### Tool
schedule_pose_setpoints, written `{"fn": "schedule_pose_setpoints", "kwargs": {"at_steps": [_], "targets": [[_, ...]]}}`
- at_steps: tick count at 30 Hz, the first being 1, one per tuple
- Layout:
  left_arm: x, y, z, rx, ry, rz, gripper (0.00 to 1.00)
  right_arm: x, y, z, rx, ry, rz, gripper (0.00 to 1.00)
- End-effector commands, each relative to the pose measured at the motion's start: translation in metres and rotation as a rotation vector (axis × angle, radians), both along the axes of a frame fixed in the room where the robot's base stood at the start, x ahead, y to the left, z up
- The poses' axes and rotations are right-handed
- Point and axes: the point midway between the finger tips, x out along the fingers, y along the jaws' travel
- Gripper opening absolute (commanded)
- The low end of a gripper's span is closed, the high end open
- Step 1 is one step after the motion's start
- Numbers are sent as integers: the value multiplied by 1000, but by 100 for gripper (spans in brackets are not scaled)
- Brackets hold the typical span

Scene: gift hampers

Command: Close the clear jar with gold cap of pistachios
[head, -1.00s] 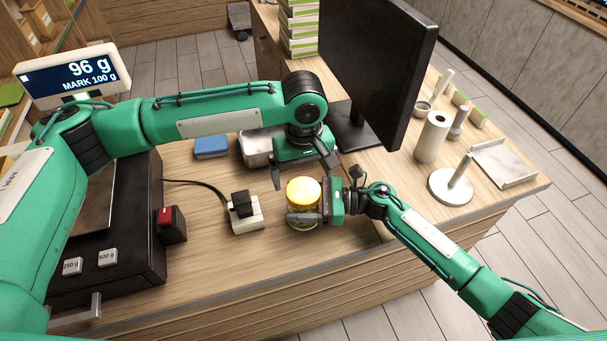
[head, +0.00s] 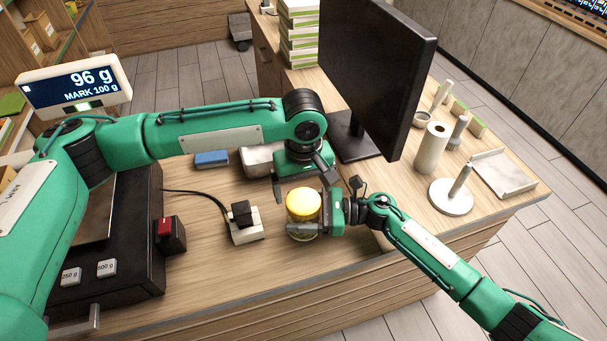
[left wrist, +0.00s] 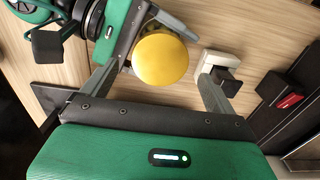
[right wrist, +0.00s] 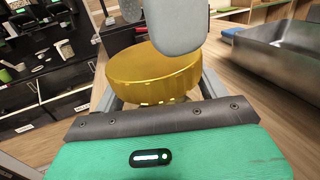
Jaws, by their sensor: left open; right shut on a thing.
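The clear jar (head: 301,227) stands on the counter with its gold cap (head: 303,202) on top. The cap also shows in the left wrist view (left wrist: 160,58) and in the right wrist view (right wrist: 155,75), where it looks tilted with the camera. My right gripper (head: 322,220) is shut on the jar's body from the right side. My left gripper (head: 306,186) is open, pointing down just behind and above the cap, with its fingers apart on either side and not touching it. The pistachios are hard to make out through the glass.
A black and white device (head: 244,224) with a cable sits left of the jar. A black monitor (head: 375,75) stands at the back right. A scale display (head: 78,86) reads 96 g.

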Motion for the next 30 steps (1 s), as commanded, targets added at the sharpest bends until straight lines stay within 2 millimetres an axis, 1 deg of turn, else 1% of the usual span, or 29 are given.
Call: {"fn": "schedule_pose_setpoints", "kwargs": {"at_steps": [3,7,11,18,19,20,21,25,27,28,30], "targets": [[0,0,-17,2,2,1,92,0,0,1,1,-1,0,10],[0,0,-29,0,0,1,92,0,0,1,1,-1,0,10],[0,0,-33,0,0,0,92,0,0,1,1,-1,0,10],[0,0,-34,0,0,0,92,0,0,1,1,-1,0,10],[0,0,-34,0,0,0,88,0,0,1,1,-1,0,10],[0,0,-34,0,0,0,82,0,0,1,1,-1,0,10],[0,0,-34,0,0,0,74,0,0,1,1,-1,0,10],[0,0,-33,0,0,0,48,0,0,1,1,-1,0,10],[0,0,-34,-1,0,0,46,0,0,1,1,-1,0,10],[0,0,-33,-1,0,0,78,0,0,1,1,-1,0,10],[0,0,-33,-1,0,0,91,0,0,1,1,-1,0,10]]}}
